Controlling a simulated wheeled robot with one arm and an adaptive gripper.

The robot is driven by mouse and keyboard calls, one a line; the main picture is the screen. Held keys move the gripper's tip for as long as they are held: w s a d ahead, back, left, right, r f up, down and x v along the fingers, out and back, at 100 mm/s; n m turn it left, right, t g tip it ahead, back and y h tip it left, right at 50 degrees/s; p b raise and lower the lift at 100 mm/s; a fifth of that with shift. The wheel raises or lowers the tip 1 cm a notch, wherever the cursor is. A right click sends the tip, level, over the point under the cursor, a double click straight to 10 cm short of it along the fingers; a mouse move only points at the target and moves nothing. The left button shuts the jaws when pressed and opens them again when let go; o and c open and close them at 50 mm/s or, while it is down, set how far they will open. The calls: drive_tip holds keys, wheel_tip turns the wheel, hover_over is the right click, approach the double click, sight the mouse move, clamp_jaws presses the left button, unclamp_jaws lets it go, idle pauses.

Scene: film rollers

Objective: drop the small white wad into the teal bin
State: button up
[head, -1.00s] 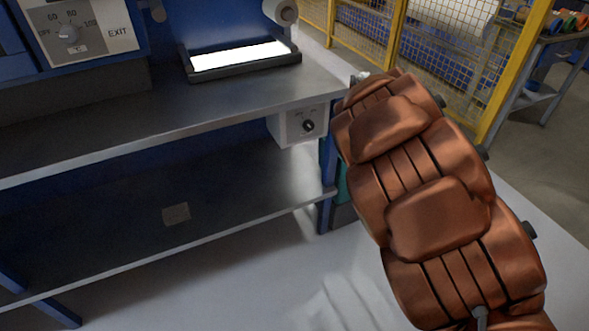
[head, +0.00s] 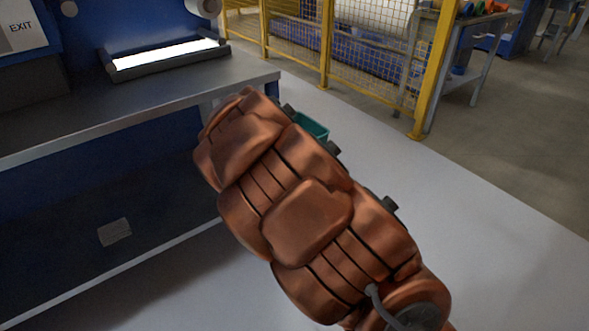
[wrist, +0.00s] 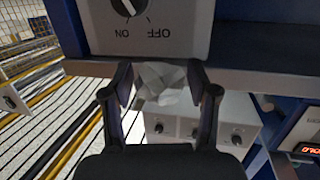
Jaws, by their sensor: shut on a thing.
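The small white wad (wrist: 162,84) shows in the wrist view as a crumpled, pale grey-white lump between the two dark fingers. My gripper (wrist: 160,88) is shut on it. In the head view my copper-coloured arm hides the gripper and the wad. The teal bin (head: 310,127) shows in the head view just past my arm, on the floor beyond the end of the bench. Only a part of its rim and inside shows; my arm covers the rest.
A metal bench (head: 120,108) with a lower shelf stands at left, bearing a dark tray (head: 165,57) with a bright panel. A yellow mesh fence (head: 345,45) stands behind. Pale floor at right is clear. A control box (wrist: 150,25) is close to my gripper in the wrist view.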

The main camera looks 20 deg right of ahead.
drive_tip(key=shift+a+f+b, duration=0.1)
drive_tip(key=shift+f+b, duration=0.95)
drive_tip(key=shift+b, duration=0.15)
drive_tip(key=shift+f, duration=0.1)
